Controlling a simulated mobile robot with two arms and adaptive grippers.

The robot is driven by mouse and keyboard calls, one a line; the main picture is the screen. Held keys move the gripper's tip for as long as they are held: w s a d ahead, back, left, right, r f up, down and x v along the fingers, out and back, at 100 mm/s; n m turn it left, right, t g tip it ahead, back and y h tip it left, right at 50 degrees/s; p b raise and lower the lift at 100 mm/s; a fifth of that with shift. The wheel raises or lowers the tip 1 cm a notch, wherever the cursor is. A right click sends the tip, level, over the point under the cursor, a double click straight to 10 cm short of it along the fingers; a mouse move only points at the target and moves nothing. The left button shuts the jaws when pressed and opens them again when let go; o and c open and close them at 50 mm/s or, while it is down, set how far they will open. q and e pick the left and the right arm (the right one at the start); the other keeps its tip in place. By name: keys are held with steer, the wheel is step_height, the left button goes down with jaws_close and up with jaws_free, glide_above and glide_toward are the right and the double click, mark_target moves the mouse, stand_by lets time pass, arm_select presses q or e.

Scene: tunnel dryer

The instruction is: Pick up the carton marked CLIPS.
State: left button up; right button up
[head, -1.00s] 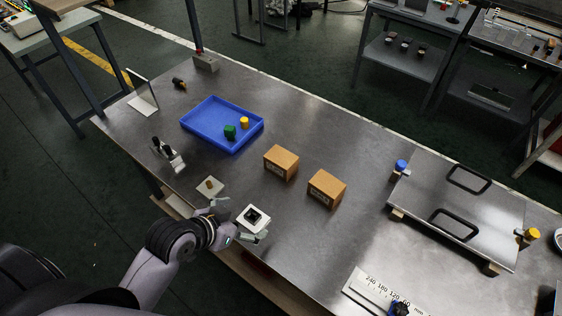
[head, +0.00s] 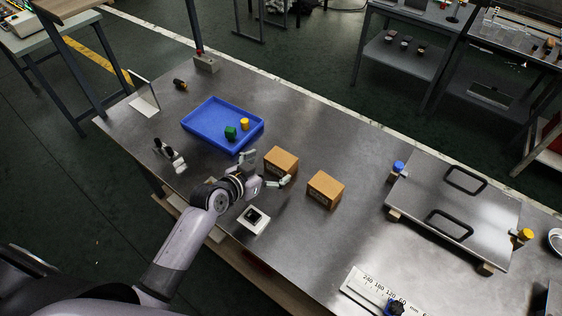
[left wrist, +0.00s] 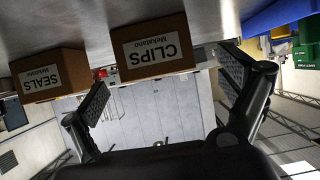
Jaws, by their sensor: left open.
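The CLIPS carton (head: 281,162), a brown box with a white label, stands on the steel table near its middle. In the left wrist view the CLIPS carton (left wrist: 153,48) appears upside down, its label facing me, ahead of and between the finger pads. My left gripper (head: 264,170) is open and empty, close in front of this carton. Its two fingers also show in the left wrist view (left wrist: 165,88). A similar carton marked SEALS (left wrist: 47,76) stands beside it, to the right in the head view (head: 325,189). My right gripper is not in view.
A blue tray (head: 190,125) with green and yellow pieces lies left of the cartons. A white block with a black top (head: 253,219) sits near the front edge. A plate with two black handles (head: 455,205) is at the right. The table between is clear.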

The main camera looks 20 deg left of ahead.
mark_target(281, 163)
arm_select(q)
steer(key=shift+p+x, duration=0.65)
steer(key=shift+x, duration=2.45)
steer(key=shift+s+d+f, duration=0.15)
steer(key=c, duration=1.3)
